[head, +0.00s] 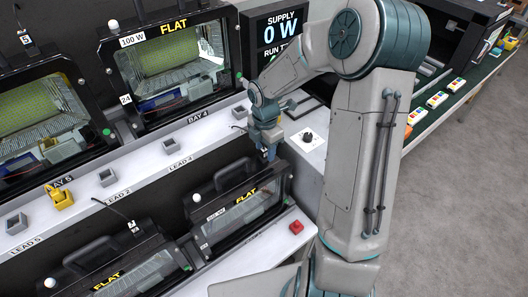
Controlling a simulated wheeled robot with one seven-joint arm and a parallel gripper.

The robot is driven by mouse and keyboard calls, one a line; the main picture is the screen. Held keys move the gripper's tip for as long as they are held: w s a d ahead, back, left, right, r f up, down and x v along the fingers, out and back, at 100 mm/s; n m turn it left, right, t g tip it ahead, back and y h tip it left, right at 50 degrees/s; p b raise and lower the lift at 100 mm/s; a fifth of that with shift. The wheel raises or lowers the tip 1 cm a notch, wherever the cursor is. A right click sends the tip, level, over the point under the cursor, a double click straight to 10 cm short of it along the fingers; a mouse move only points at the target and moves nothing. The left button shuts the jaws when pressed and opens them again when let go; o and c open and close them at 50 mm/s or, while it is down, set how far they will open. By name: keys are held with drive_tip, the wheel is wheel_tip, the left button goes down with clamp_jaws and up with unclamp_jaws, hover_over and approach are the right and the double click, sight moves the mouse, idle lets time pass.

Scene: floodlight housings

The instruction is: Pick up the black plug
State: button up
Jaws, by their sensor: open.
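My gripper (266,153) points down at the front edge of the white ledge, above the right end of a black floodlight housing marked FLAT (240,202). Its jaws are open, though the fingers are small here. I cannot make out the black plug for certain; it may be hidden by my gripper or arm. A thin black lead shows just left of my gripper. Another black lead with a small white-marked end (132,227) lies over the housing at lower left. A yellow plug (61,198) sits on the ledge at the left.
Several grey sockets, such as one near LEAD 4 (168,145), line the white ledge (135,168). Lit bays stand behind it, with a SUPPLY 0 W display (282,28). A red button (296,227) is on the front surface. A green bench with coloured blocks is at right.

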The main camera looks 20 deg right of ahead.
sight(265, 148)
drive_tip(key=shift+f, duration=0.4)
clamp_jaws()
drive_tip(key=shift+r, duration=0.1)
wheel_tip(265, 148, up, 4)
drive_tip(key=shift+w, duration=0.1)
drive_tip(key=s+d+r+b, duration=0.1)
drive_tip(key=d+r, duration=0.6)
drive_tip(key=d, duration=0.4)
drive_tip(key=shift+d, duration=0.3)
drive_tip(key=shift+f, duration=0.1)
